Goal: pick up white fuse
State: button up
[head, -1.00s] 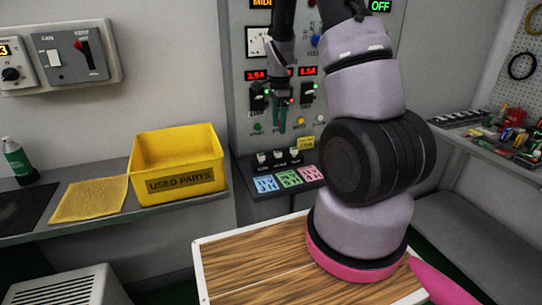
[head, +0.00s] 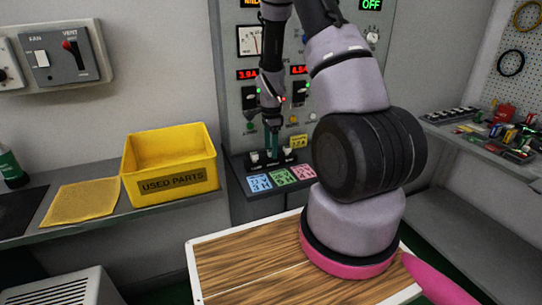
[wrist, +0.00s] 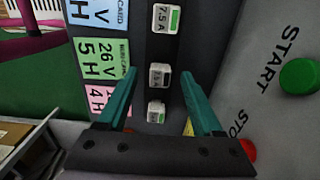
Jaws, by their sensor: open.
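Three white fuses stand in a row on the dark sloping ledge of the test panel. In the wrist view they are a far fuse (wrist: 163,18) marked 7.5 A with a green patch, a middle fuse (wrist: 160,75), and a near fuse (wrist: 156,112). My gripper (wrist: 159,73) is open and empty, its teal fingers either side of the row, with the middle fuse between the tips in the picture. In the head view my gripper (head: 272,148) points down at the ledge and partly hides the fuses. I cannot tell its exact height above them.
Blue, green and pink label cards (head: 282,177) lie in front of the fuses. A green START button (wrist: 300,76) and red STOP button (wrist: 248,149) are on the panel face. A yellow USED PARTS bin (head: 168,164) stands on the left shelf.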

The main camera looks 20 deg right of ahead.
grip_shut()
notch_tip(320, 180, up, 10)
dwell(0.6)
